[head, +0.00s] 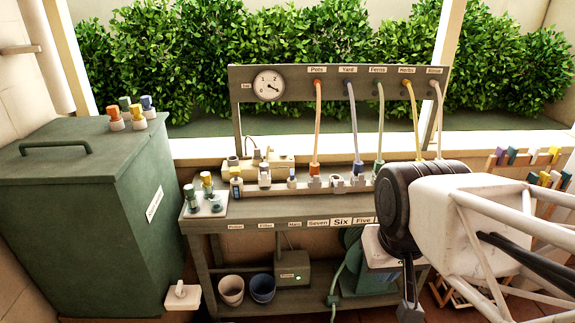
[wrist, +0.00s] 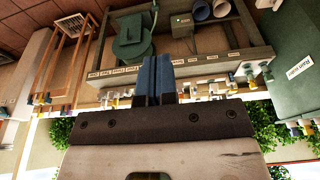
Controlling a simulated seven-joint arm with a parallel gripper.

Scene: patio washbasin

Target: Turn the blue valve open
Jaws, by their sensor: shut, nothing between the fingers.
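A blue fitting (head: 357,168) sits at the foot of the pale blue hose under the "Yard" label, in the row of fittings on the bench. I cannot tell if it is the blue valve itself, or how far it is turned. My gripper (head: 410,310) hangs in front of the bench's right part, pointing down and apart from the fittings. In the wrist view my gripper (wrist: 158,60) shows two blue fingers together, with nothing between them. My arm hides the right end of the bench.
A green bin (head: 85,220) stands left, with several coloured connectors (head: 128,114) on its lid. A gauge board (head: 268,85) rises behind the bench. Buckets (head: 231,290), a pump box (head: 290,278) and a green reel (head: 352,245) fill the lower shelf. A peg rack (head: 530,160) is right.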

